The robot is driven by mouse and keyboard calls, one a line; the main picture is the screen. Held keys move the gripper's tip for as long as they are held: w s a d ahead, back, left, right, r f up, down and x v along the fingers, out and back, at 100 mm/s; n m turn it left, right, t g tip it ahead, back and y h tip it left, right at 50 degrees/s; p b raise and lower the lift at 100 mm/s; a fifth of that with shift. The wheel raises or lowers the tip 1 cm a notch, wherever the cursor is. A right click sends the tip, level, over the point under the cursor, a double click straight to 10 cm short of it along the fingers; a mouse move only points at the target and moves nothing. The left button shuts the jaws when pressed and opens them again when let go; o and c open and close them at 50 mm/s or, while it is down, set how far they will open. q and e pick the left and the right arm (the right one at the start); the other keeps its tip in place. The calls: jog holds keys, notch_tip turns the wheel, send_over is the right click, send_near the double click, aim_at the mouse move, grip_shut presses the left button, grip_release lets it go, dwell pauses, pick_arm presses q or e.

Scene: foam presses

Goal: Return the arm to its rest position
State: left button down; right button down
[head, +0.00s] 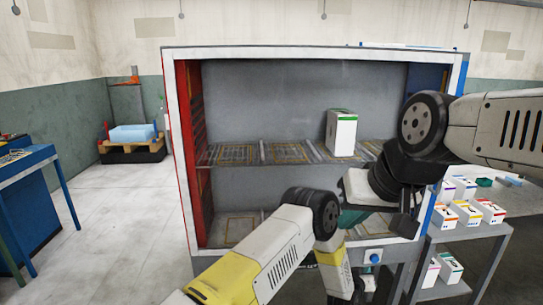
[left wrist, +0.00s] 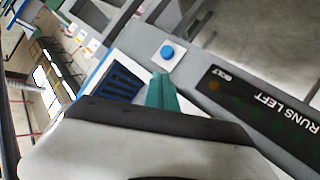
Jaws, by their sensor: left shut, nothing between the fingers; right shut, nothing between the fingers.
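My left arm comes in from the lower left in the head view, bends at a dark joint and drops in front of the cabinet's lower edge. In the left wrist view my left gripper (left wrist: 160,92) shows teal fingers pressed together with nothing between them. A blue button (left wrist: 167,52) on a pale panel lies beyond the fingertips there; it also shows in the head view (head: 374,257). My right arm reaches in from the right, above the left one. My right gripper (head: 352,218) is shut and empty in front of the cabinet's right part, partly hidden by the arms.
The open cabinet (head: 465,75) fills the middle, with a white, green-topped box (head: 341,133) on its upper shelf (head: 235,154). A grey cart (head: 470,232) with several small boxes stands at right, a blue table (head: 25,160) at left. Open floor (head: 120,220) lies between table and cabinet.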

pick_arm(q)
jog(key=w+a+r+y, duration=0.1)
jog(key=w+a+r, duration=0.3)
jog(key=r, duration=0.5)
jog(key=w+a+r, duration=0.3)
jog(key=a+r, duration=0.1)
jog(key=r, duration=0.5)
jog(key=s+a+r+g+y, duration=0.1)
jog(key=s+a+r, duration=0.1)
jog(key=a+r, duration=0.7)
jog(key=s+a+r+g+y, duration=0.1)
jog(key=s+a+r, duration=0.1)
jog(key=a+r, duration=0.65)
jog(key=s+a+r+y, duration=0.2)
jog(key=s+a+r, duration=0.6)
jog(key=s+a, duration=0.4)
jog(key=s+a+g, duration=0.1)
jog(key=s+a, duration=0.2)
jog(key=s, duration=0.3)
jog(key=s+a+n, duration=0.1)
jog(key=s+a, duration=0.3)
jog(key=s, duration=0.3)
jog(key=s+a+g+y, duration=0.1)
jog(key=s+a, duration=0.3)
jog(key=s, duration=0.2)
jog(key=shift+s+r+n+g, duration=0.25)
jog(key=shift+s+n+g, duration=0.05)
